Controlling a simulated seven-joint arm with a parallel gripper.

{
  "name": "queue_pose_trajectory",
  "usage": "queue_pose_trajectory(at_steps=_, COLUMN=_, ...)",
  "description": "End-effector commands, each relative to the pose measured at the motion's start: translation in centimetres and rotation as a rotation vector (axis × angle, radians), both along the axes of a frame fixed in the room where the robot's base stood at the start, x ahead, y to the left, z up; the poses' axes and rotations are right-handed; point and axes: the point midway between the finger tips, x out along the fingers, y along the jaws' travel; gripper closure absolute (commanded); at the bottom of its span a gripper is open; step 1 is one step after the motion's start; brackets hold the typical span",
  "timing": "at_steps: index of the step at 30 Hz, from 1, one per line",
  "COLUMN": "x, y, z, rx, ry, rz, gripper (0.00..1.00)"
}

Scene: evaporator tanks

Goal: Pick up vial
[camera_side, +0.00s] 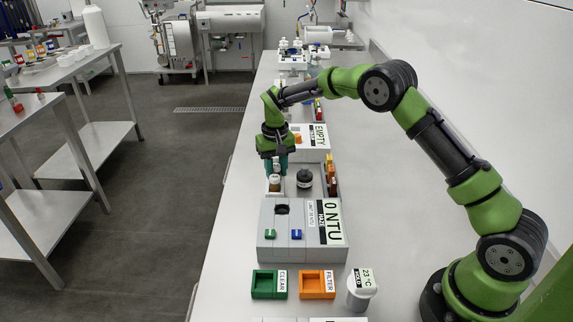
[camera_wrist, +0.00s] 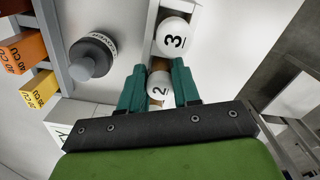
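Two white-capped vials stand in a narrow pale rack. In the wrist view, the cap marked 3 (camera_wrist: 174,37) is beyond my fingertips. The cap marked 2 (camera_wrist: 159,82) lies between my two teal fingers, which partly cover its sides. My gripper (camera_wrist: 160,66) is open, with a gap between the fingers; contact with the vial cannot be made out. In the side view, my gripper (camera_side: 275,164) points down over the rack. A brown vial with a white cap (camera_side: 275,184) stands just in front of it.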

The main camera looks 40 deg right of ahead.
Motion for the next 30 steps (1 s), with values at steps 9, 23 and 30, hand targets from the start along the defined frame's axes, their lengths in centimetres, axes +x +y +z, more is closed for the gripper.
queue_pose_trajectory(at_steps=9, x=0.0, y=0.0, z=0.0, rx=0.000, ry=-0.001, rz=0.000, gripper=0.99)
queue_pose_trajectory(at_steps=23, x=0.1, y=0.0, z=6.4, rx=-0.001, ry=-0.006, rz=0.000, gripper=0.99)
queue_pose_trajectory(at_steps=30, x=0.1, y=0.4, z=10.5, rx=0.003, ry=-0.016, rz=0.008, gripper=0.99)
